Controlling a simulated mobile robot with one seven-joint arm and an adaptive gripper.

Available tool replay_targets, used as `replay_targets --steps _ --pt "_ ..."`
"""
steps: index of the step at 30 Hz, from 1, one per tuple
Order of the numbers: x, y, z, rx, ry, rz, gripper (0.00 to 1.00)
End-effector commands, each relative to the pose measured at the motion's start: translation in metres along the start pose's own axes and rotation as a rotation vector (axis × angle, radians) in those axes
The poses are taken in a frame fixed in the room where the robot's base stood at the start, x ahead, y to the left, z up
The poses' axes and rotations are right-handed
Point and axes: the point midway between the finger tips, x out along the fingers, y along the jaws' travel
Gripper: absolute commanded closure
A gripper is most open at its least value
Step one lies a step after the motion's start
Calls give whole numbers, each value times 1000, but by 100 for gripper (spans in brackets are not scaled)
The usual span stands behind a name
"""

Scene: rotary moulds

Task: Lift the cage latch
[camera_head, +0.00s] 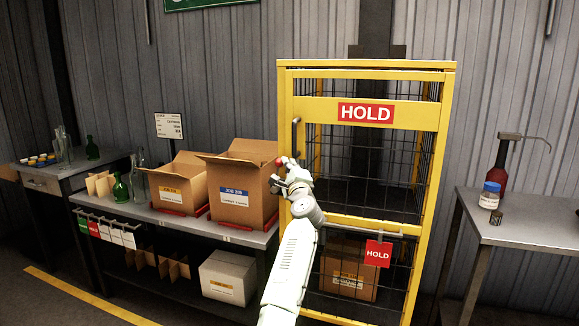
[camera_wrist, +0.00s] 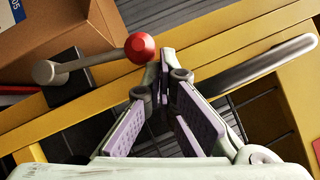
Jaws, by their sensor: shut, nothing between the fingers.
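The yellow cage (camera_head: 436,150) with black mesh and a red HOLD sign (camera_head: 366,113) stands in the middle of the head view. Its latch is a grey lever with a red ball knob, at the left door post; the red knob (camera_wrist: 139,46) and the lever arm (camera_wrist: 90,63) show clearly in the wrist view. A dark door handle (camera_head: 295,138) is above it in the head view. My gripper (camera_head: 283,178) is at the left post by the latch. In the wrist view my gripper (camera_wrist: 163,78) has its fingertips together and empty, just beside the knob; contact cannot be told.
Open cardboard boxes (camera_head: 236,189) stand on the left bench close to the cage's left side. A red HOLD tag (camera_head: 378,254) hangs at the cage's lower front. A bench (camera_head: 530,232) with bottles is at the right.

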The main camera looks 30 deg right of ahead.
Motion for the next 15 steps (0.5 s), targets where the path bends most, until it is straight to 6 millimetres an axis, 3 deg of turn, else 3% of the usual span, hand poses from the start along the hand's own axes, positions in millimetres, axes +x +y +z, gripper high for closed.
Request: replay_targets --steps 8,15 --pt "-1 1 1 0 -1 1 100" --pt "-23 1 0 -1 0 -1 100"
